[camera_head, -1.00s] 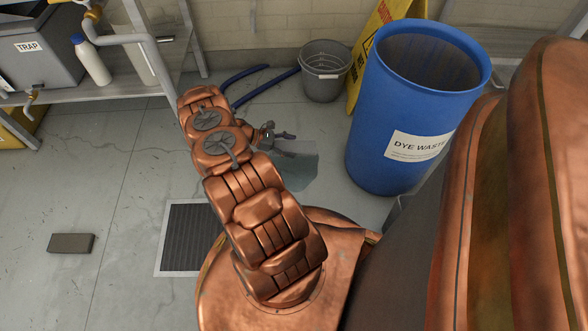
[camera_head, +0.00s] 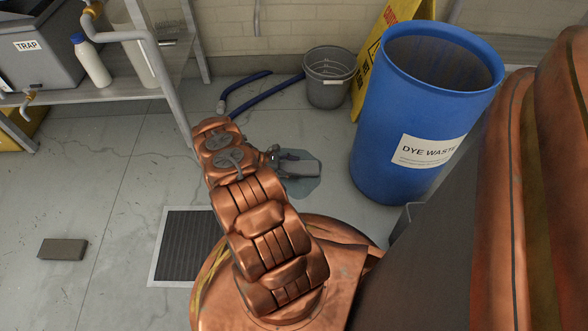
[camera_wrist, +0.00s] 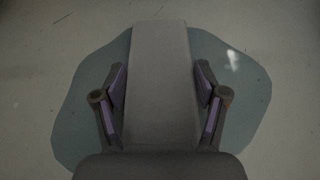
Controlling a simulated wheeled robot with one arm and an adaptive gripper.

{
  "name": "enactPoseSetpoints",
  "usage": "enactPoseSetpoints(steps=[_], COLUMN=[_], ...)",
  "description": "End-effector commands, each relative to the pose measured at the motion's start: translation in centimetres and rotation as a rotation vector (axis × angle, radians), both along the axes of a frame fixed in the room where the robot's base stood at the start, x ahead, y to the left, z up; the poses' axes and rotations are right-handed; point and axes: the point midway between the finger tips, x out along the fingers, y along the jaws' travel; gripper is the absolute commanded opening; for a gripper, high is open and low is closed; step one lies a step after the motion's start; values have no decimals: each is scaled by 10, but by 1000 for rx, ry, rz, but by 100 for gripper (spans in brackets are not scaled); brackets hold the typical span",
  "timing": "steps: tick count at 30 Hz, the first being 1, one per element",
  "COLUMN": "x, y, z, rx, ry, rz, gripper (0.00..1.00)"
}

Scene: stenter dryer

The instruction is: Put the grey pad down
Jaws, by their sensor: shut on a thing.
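My gripper (camera_head: 292,157) is low over a dark wet puddle (camera_head: 306,190) on the floor. It is shut on a flat grey pad (camera_head: 303,169). In the wrist view the grey pad (camera_wrist: 162,80) lies lengthwise between the two fingers of my gripper (camera_wrist: 160,92), one at each long side. The puddle (camera_wrist: 90,110) spreads around the pad on both sides there. I cannot tell whether the pad touches the floor.
A blue dye waste drum (camera_head: 415,110) stands right of the puddle, with a grey bucket (camera_head: 328,80) and yellow sign (camera_head: 385,38) behind. A blue hose (camera_head: 262,97) lies behind. A floor grate (camera_head: 183,245) and dark block (camera_head: 63,249) are at left.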

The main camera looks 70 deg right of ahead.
Motion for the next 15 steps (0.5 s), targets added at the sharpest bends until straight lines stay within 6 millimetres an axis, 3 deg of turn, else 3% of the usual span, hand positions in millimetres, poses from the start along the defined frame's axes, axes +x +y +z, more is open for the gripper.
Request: enactPoseSetpoints(steps=[11, 12, 15], x=[1, 1, 1], y=[0, 0, 0], z=[-4, -4, -3], rx=[-2, -2, -2], ry=[-2, -2, -2], rz=[0, 0, 0], gripper=[44, 73, 84])
